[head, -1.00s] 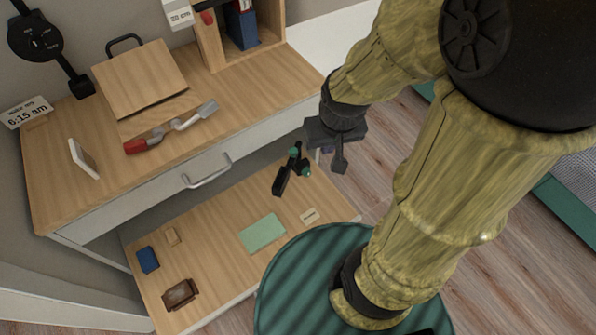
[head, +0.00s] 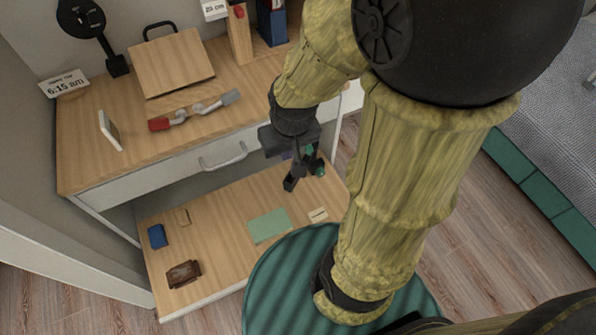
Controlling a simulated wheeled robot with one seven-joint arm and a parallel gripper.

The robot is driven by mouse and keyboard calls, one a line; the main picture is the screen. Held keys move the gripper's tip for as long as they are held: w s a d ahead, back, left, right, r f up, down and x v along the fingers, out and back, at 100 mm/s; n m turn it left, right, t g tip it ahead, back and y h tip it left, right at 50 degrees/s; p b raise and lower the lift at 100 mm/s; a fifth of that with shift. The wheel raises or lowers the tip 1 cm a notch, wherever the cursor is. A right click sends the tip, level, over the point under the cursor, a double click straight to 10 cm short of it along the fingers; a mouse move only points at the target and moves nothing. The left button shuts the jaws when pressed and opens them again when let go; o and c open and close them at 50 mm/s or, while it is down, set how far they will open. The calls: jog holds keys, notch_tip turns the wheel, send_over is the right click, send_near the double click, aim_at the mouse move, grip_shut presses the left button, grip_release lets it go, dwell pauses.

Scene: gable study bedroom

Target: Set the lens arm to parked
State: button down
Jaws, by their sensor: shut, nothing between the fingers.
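A black round disc (head: 82,17) with small white marks, on a short black arm and foot, stands at the back left of the desk; I cannot tell if it is the lens arm. A small black-and-green jointed item (head: 318,168) is at the right end of the lower board; it may also be the lens arm, and I cannot read its setting. My gripper (head: 299,160) points down over it, shut and empty. In the picture the gripper overlaps the item and hides part of it; I cannot tell if they touch.
A drawer handle (head: 222,157) juts out above the lower board (head: 215,225), which holds a green pad (head: 268,226), a blue box and a brown item.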

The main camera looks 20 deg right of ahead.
jog(key=shift+a, duration=0.3)
jog(key=shift+f, duration=0.1)
jog(key=s+d+f+m+g+y+b, duration=0.15)
jog(key=d+f+m+y+b, duration=0.4)
jog(key=f, duration=0.55)
jog(key=d+f+m+g+y+b, duration=0.2)
jog(key=f+m+y+b, duration=0.2)
jog(key=f+m+b, duration=0.45)
jog(key=w+d+f+m+t+y+b, duration=0.2)
jog(key=d+f+m+t+b, duration=0.5)
jog(key=d+f+m+t, duration=0.7)
jog(key=shift+w+d+t, duration=0.45)
jog(key=shift+w+d, duration=0.05)
jog(key=shift+w, duration=0.1)
jog(key=shift+f, duration=0.15)
